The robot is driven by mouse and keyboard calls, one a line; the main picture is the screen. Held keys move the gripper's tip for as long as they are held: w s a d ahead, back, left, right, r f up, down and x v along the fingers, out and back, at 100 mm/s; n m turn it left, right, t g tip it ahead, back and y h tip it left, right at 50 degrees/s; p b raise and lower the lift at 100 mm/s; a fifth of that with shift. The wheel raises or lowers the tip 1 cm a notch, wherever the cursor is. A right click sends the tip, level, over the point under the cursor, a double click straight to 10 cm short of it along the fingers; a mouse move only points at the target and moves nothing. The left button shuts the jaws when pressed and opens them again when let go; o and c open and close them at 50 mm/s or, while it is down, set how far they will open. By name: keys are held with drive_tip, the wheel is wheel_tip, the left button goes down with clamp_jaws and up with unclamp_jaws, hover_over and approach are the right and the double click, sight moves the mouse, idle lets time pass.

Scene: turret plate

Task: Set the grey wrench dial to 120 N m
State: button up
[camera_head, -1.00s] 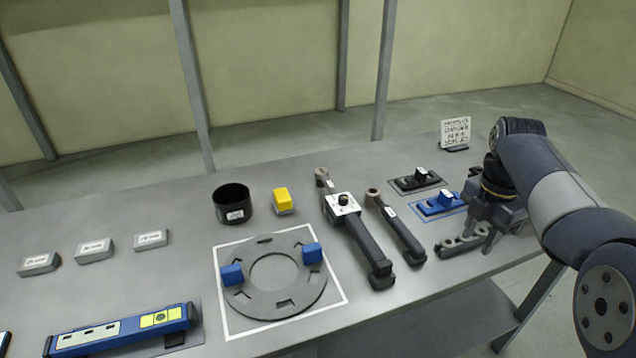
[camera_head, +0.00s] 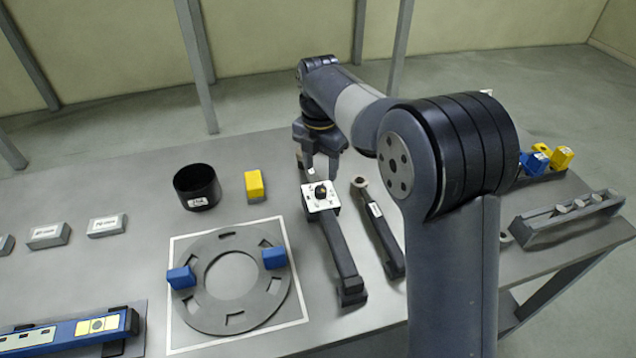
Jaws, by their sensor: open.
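The grey wrench (camera_head: 341,250) lies lengthwise on the table, its dark handle towards me. Near its far end is a white square dial plate (camera_head: 311,203) with a small black knob (camera_head: 320,191) in the middle. The marks on the plate are too small to read, so I cannot tell the dial's setting. My gripper (camera_head: 317,173) points down at the far side of the plate, its fingers apart and empty. It looks just above or behind the knob; I cannot tell the exact gap. The gripper partly hides the wrench's far head.
A second wrench (camera_head: 386,240) lies close on the right, beside my arm. On the left are a ring plate (camera_head: 206,308) with two blue blocks, a black cup (camera_head: 197,187) and a yellow block (camera_head: 254,186). A grey tray (camera_head: 570,220) stands at the right.

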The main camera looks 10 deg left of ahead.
sight(321, 189)
drive_tip(key=shift+s+d+f, duration=0.1)
drive_tip(key=shift+f, duration=3.05)
drive_tip(key=c, duration=1)
